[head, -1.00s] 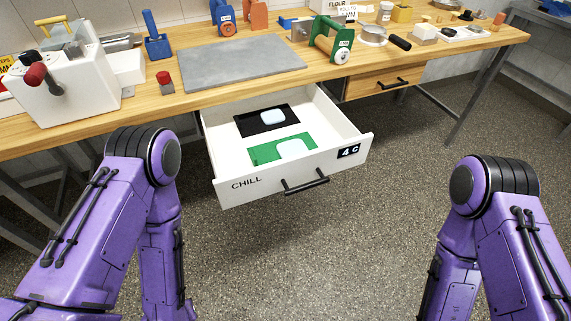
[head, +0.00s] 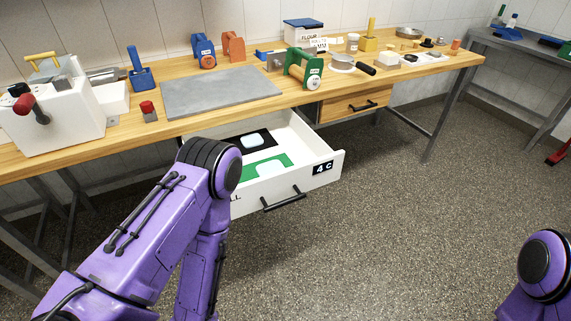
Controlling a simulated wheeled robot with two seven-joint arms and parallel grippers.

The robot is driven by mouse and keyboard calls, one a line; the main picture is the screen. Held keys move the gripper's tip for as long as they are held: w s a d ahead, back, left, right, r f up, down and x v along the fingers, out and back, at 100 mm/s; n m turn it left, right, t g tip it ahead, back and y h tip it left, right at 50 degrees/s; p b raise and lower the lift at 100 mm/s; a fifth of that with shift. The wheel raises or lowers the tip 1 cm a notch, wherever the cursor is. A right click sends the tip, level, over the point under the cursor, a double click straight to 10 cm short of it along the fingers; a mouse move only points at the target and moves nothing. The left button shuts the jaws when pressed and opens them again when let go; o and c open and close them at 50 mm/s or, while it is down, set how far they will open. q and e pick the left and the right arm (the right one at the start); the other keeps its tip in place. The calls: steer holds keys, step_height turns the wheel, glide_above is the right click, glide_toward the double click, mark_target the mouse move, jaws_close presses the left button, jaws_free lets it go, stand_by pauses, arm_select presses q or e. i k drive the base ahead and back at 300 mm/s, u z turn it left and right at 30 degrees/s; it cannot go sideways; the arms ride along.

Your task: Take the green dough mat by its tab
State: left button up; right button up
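The green dough mat (head: 252,172) lies flat in the open white drawer (head: 318,155), towards its front. A pale rounded piece (head: 270,169) sits on the mat; I cannot tell whether it is dough or the tab. A black mat (head: 238,147) with a pale rounded piece lies behind it. My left arm's elbow covers the drawer's left part and some of its front lettering. Both of my grippers are outside the picture, and only purple arm links show at the left and the lower right.
The drawer hangs open under the wooden table (head: 140,128), with a black handle (head: 284,199) and a "4 C" label on its front. A grey slab (head: 220,92), a white machine (head: 60,115) and a green roller stand (head: 303,69) are on top. The floor right of the drawer is clear.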

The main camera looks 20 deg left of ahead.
mark_target(275, 163)
steer(key=i, duration=0.6)
steer(key=u, duration=0.7)
